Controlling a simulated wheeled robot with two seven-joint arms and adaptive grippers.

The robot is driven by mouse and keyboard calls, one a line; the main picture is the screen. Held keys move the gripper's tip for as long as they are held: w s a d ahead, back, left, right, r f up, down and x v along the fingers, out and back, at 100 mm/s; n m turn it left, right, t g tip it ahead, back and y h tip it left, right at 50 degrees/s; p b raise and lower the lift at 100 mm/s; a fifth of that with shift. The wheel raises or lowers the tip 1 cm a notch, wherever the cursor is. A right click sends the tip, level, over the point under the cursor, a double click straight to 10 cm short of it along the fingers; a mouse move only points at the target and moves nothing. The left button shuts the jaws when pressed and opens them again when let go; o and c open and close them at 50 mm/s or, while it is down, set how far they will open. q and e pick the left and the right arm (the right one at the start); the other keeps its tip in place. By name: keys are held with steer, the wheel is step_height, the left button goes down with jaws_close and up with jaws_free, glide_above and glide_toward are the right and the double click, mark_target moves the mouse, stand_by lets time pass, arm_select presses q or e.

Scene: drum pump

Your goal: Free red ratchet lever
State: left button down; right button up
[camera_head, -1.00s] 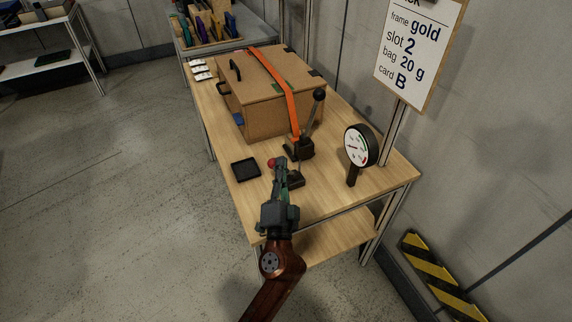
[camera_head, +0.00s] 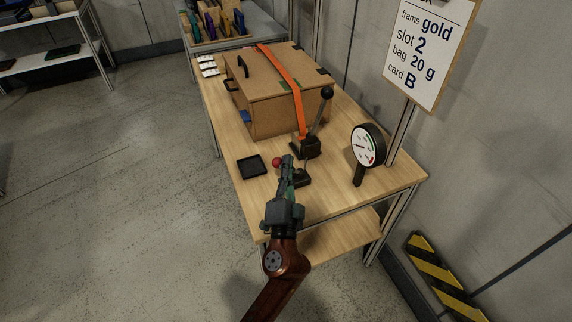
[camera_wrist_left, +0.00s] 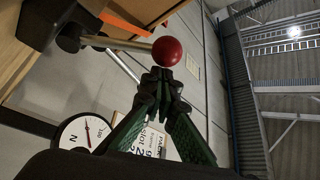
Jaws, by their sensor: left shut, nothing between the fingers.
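The red ball knob of the ratchet lever (camera_head: 277,162) shows just left of my left fingertips in the head view. In the left wrist view the red knob (camera_wrist_left: 167,51) sits on a thin metal rod that runs left to a dark base. My left gripper (camera_head: 287,163) is over the front of the table, its fingers shut and empty. In the wrist view the shut fingertips (camera_wrist_left: 164,82) are just below the knob; I cannot tell whether they touch it. The gripper hides part of the lever in the head view. My right gripper is not in view.
A cardboard box (camera_head: 270,92) with an orange strap (camera_head: 284,75) stands behind. A black-knobbed lever (camera_head: 322,110) rises from a dark base nearby. A round gauge (camera_head: 366,146) stands to the right, a black tray (camera_head: 251,166) to the left. A sign (camera_head: 428,50) is at upper right.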

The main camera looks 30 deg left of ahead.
arm_select(q)
steer(key=s+d+f+p, duration=0.1)
steer(key=s+d, duration=0.5)
steer(key=shift+s+d, duration=0.25)
steer(key=shift+d, duration=0.1)
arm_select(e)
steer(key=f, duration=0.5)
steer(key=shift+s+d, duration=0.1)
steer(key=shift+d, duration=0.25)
